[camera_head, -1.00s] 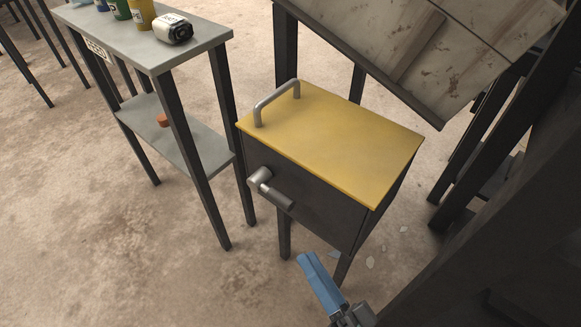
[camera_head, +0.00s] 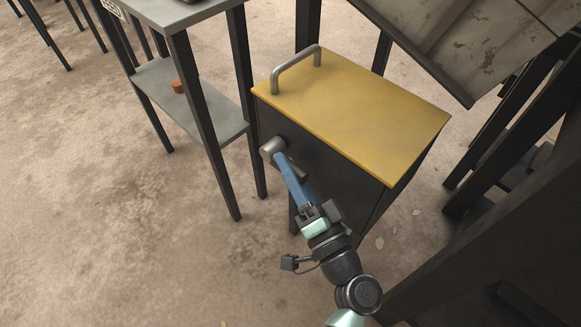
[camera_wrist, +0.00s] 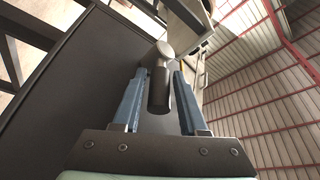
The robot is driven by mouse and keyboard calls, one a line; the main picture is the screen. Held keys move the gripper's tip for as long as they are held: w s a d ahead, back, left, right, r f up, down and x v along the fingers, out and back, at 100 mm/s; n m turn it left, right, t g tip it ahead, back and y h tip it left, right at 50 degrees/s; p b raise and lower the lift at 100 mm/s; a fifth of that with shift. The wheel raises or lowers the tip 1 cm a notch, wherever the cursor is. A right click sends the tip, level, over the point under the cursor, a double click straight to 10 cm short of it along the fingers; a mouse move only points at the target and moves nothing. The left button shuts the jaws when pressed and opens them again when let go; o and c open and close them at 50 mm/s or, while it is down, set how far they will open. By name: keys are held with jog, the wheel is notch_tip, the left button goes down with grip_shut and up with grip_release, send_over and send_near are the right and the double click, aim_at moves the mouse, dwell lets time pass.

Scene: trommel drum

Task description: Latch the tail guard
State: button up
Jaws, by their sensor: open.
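The tail guard is a dark box with a yellow lid (camera_head: 365,110) and a grey bar handle (camera_head: 290,66) on top; the lid lies flat and closed on the box. On the box's front face is a metal latch with a round hub (camera_head: 272,147) and a dark grip. In the wrist view the latch grip (camera_wrist: 159,88) lies between the two blue fingers of my gripper (camera_wrist: 154,88), with gaps on both sides. My gripper (camera_head: 288,172) is open at the front face; in the head view its fingers partly hide the latch grip.
A grey table (camera_head: 190,10) with a lower shelf (camera_head: 205,105) holding a small orange item (camera_head: 178,87) stands to the left. A stained sloping panel (camera_head: 470,40) and dark posts are on the right. The floor at lower left is clear.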

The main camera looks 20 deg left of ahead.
jog(key=shift+w+a, duration=0.1)
grip_shut()
dwell(1.4)
